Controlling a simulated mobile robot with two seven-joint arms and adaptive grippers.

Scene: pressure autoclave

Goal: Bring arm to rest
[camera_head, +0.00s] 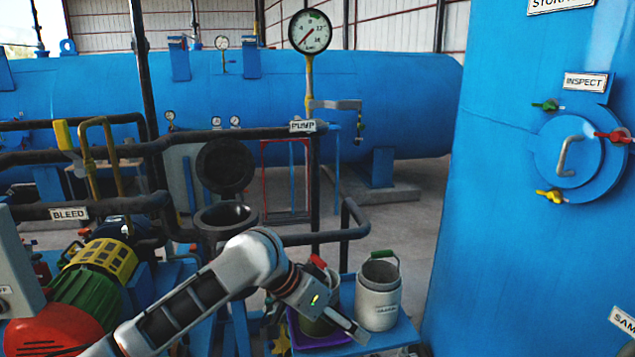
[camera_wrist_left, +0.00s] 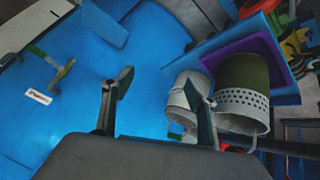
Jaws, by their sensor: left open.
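My left arm comes in from the lower left of the head view. Its gripper (camera_head: 352,328) is above the blue stand, just left of and in front of the white can. In the left wrist view the two fingers (camera_wrist_left: 160,92) are spread apart with nothing between them. The white can (camera_head: 380,306) with a green handle stands upright on the stand; it also shows behind the right finger in the wrist view (camera_wrist_left: 184,104). A green container with a perforated pale rim (camera_wrist_left: 243,105) is beside it. My right gripper is in neither view.
A blue stand (camera_head: 402,338) carries the can and a purple tray (camera_head: 325,340). A large blue tank (camera_head: 520,200) with an inspection hatch (camera_head: 578,152) fills the right. Black pipes (camera_head: 120,150), an open dark vessel (camera_head: 225,217) and a pump (camera_head: 88,290) are left.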

